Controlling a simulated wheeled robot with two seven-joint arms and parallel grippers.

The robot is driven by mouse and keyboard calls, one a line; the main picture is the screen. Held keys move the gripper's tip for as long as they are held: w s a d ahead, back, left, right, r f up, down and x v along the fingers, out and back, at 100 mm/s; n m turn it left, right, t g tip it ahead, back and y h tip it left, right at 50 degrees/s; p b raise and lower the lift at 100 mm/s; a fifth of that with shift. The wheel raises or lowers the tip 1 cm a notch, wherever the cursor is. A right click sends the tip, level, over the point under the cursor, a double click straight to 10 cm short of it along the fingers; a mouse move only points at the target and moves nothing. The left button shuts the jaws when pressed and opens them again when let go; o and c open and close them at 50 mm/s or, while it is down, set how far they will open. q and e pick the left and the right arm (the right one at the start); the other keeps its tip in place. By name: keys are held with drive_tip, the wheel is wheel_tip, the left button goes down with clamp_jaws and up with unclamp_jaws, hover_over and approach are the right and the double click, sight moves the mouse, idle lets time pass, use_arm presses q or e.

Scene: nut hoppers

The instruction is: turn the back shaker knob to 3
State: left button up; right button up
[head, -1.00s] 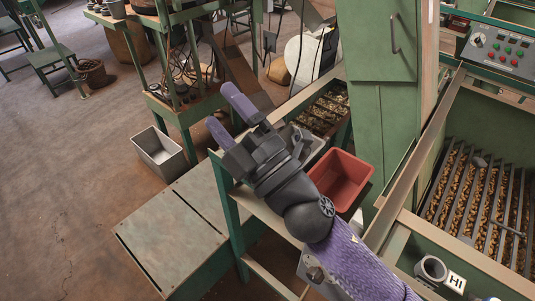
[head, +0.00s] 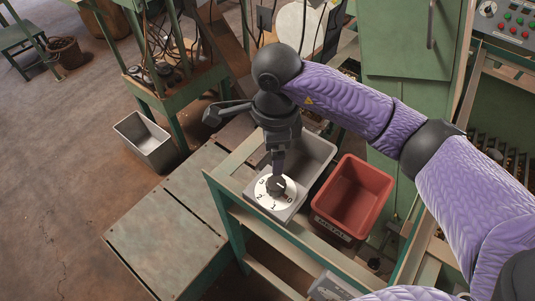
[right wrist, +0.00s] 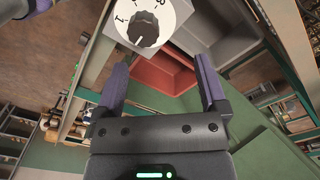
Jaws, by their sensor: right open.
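The shaker knob (head: 277,184) is dark and sits on a white numbered dial (head: 263,199) on a grey box at the rack's front. In the right wrist view the knob (right wrist: 143,29) and dial (right wrist: 182,12) are at the top, with a pale pointer line toward the lower left; the number it meets is unclear. My right gripper (head: 279,172) points down just above the knob and partly hides it. In its wrist view the right gripper (right wrist: 161,66) is open, with nothing between its fingers; contact cannot be told. My left gripper is out of view.
A red labelled bin (head: 320,214) stands right of the dial, beside a grey tray (head: 316,154). Another grey box (head: 328,287) is at the bottom edge. A grey bin (head: 150,152) stands on the floor. A green cabinet (head: 410,40) rises behind.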

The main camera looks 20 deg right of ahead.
sight(276, 182)
drive_tip(key=s+f, duration=0.3)
drive_tip(key=shift+s+f+p, duration=0.25)
drive_tip(key=shift+f+p, duration=0.05)
drive_tip(key=shift+p, duration=0.05)
drive_tip(key=shift+f, duration=0.95)
drive_tip(key=f, duration=0.1)
drive_tip(key=w+f, duration=0.1)
drive_tip(key=shift+w+f, duration=0.2)
drive_tip(key=shift+f, duration=0.15)
drive_tip(key=shift+s, duration=0.25)
drive_tip(key=shift+w, duration=0.2)
drive_tip(key=c, duration=0.4)
clamp_jaws()
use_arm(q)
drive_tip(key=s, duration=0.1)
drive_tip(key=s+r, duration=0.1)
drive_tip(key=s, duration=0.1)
